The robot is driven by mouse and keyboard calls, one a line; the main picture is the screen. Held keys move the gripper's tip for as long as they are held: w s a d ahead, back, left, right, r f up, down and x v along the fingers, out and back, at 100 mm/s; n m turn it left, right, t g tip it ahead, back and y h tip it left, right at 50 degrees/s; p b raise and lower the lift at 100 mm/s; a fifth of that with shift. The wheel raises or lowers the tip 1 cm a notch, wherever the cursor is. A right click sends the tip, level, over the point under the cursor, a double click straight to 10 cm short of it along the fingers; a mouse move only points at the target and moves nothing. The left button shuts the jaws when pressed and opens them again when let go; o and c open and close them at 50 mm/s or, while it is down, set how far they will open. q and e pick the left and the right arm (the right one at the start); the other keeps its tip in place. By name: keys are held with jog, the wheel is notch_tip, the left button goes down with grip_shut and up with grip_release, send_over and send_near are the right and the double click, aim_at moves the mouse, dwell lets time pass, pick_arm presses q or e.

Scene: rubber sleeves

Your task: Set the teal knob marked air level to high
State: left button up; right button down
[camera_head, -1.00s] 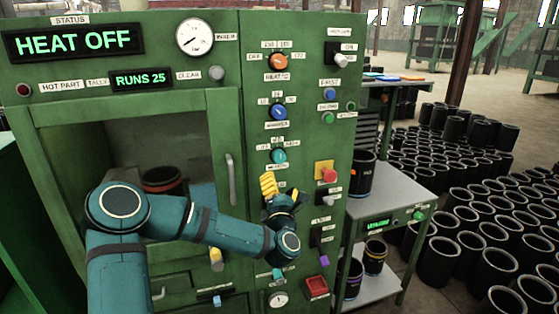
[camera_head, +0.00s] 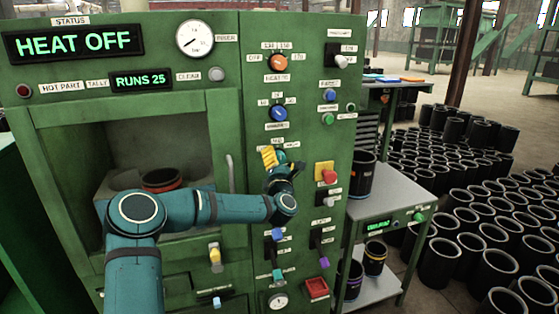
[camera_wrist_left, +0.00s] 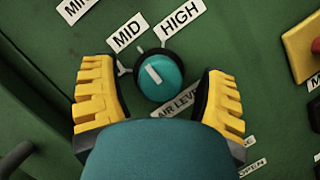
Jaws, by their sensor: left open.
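The teal air level knob (camera_wrist_left: 160,78) sits between the two yellow fingers of my left gripper (camera_wrist_left: 158,98) in the left wrist view. Both fingers stand apart from it, one on each side. The white mark on the knob points up and left, toward the MID label (camera_wrist_left: 126,32) side. The HIGH label (camera_wrist_left: 181,26) is up and right of the knob. In the head view the knob (camera_head: 280,155) is partly hidden by my left gripper (camera_head: 283,160), which is open in front of the panel. My right gripper is not in view.
A blue knob (camera_head: 279,113) and an orange knob (camera_head: 279,63) are above on the green panel. A red button (camera_head: 329,176) on a yellow plate is to the right. Switches are below. A grey side table (camera_head: 400,195) stands right of the machine.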

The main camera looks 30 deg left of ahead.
pick_arm(q)
jog(key=c, duration=1.2)
jog(key=shift+r, duration=0.1)
jog(key=m+h, duration=0.1)
jog(key=m, duration=0.2)
jog(key=m+h, duration=0.1)
jog(key=m, duration=0.2)
jog(key=shift+r+p, duration=0.2)
jog(key=shift+p, duration=0.15)
jog(key=shift+m+g+h+p, duration=0.5)
jog(key=shift+m+g+h, duration=0.25)
jog(key=shift+m, duration=1.05)
jog(key=shift+c, duration=0.2)
jog(key=o, duration=1.2)
jog(key=shift+f, duration=0.15)
jog(key=shift+o, duration=0.2)
